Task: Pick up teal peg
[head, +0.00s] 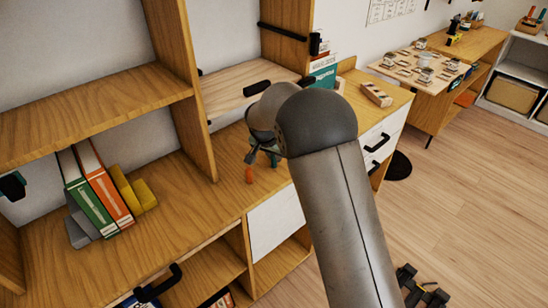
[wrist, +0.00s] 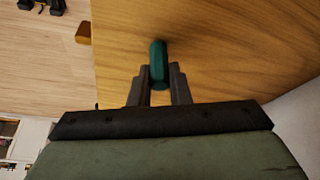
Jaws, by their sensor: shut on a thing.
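The teal peg (wrist: 158,60) is a dark teal cylinder, seen in the wrist view between the two grey fingers of my gripper (wrist: 158,72). The fingers are shut on it, one on each side, and its far end sticks out past the fingertips. The wood surface lies behind it; I cannot tell whether the peg touches it. In the head view, my gripper (head: 264,154) is low over the wooden counter, mostly hidden behind my arm. A small teal patch shows there, too small to be sure of.
An orange peg (head: 249,175) stands on the counter just left of my gripper. An upright shelf panel (head: 194,115) rises to the left. Binders (head: 105,185) and yellow blocks stand further left. A wooden block (head: 376,95) lies on the right-hand counter. The counter's front edge is close.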

